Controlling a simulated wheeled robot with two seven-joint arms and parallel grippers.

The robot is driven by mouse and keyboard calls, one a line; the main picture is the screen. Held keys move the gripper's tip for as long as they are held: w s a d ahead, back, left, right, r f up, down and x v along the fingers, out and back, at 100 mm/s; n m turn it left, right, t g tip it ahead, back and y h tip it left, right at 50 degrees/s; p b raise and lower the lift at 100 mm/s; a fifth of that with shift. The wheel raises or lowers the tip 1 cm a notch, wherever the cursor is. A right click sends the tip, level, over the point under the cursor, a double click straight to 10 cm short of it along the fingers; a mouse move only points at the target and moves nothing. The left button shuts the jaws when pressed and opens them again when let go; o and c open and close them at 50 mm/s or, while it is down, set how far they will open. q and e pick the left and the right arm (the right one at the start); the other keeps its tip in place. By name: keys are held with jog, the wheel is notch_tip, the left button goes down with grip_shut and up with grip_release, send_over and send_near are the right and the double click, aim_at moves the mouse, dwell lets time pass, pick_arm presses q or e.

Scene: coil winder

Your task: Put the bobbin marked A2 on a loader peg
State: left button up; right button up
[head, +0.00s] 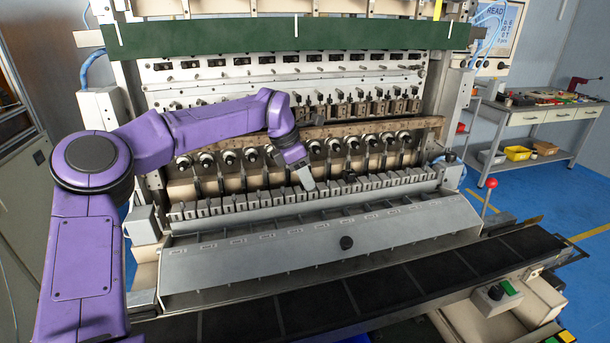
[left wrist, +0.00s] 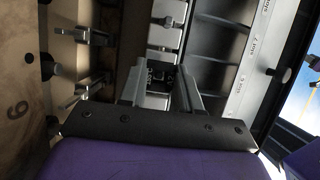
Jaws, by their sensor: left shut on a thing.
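My left gripper (head: 308,182) reaches in from the left and points down at the row of grey blocks (head: 250,201) on the winder. In the left wrist view its two fingers (left wrist: 160,88) are shut on a small dark thing (left wrist: 160,74), mostly hidden between them. I cannot tell whether this is the bobbin marked A2, as no such mark is readable. A row of round dark and pale spindle ends (head: 250,155) is just behind the gripper. I cannot make out which parts are the loader pegs. My right gripper is not in view.
A black segmented conveyor (head: 420,270) runs along the front. A red ball-topped lever (head: 491,183) stands at the right. A workbench (head: 545,118) is farther right.

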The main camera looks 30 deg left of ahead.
pick_arm(q)
jog(key=shift+f, duration=0.1)
jog(key=o, duration=1.1)
jog(key=shift+c, duration=0.2)
jog(key=v, duration=0.7)
jog(key=shift+r+b, duration=0.25)
jog(key=shift+b, duration=0.05)
jog(key=shift+s+a, duration=0.1)
